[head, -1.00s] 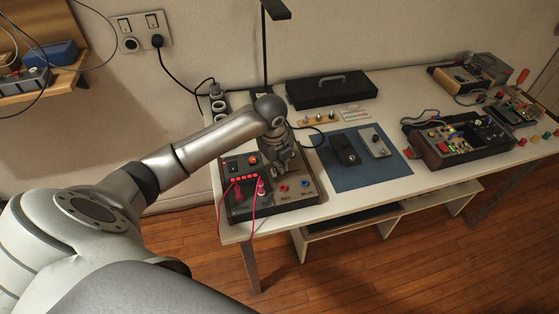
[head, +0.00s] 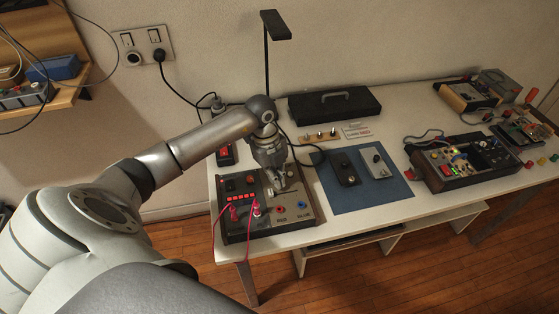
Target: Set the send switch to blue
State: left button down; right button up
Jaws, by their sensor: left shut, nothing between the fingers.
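A dark box with a wood-edged case (head: 292,222) stands at the table's near left. Its panel has a lit red row (head: 241,197), a red socket (head: 281,208) and a blue socket (head: 302,206), with small labels too blurred to read surely. My left gripper (head: 280,188) is shut and empty, pointing down at the panel just behind the two sockets. Its fingers hide that part of the panel, so I cannot make out the send switch or its position. I cannot tell whether the fingertips touch anything. My right gripper is not in view.
Red plugs and leads (head: 256,208) sit at the box's front left. A blue mat (head: 352,206) with a black pedal (head: 345,168) and a grey one (head: 375,161) lies to the right. A black case (head: 335,104) and a console (head: 463,160) stand farther off.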

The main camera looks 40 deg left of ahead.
pick_arm(q)
jog(key=shift+w+a+r+g+h+p, duration=0.15)
jog(key=shift+w+a+r+g+h, duration=0.1)
jog(key=shift+g+h, duration=0.2)
jog(key=shift+w+a+r+g+h+p, duration=0.2)
jog(key=shift+g+h, duration=0.15)
jog(key=shift+h, duration=0.2)
jog(key=shift+a, duration=0.15)
jog(key=shift+f, duration=0.15)
jog(key=shift+r, duration=0.2)
jog(key=shift+r+p, duration=0.65)
jog(key=shift+p, duration=0.1)
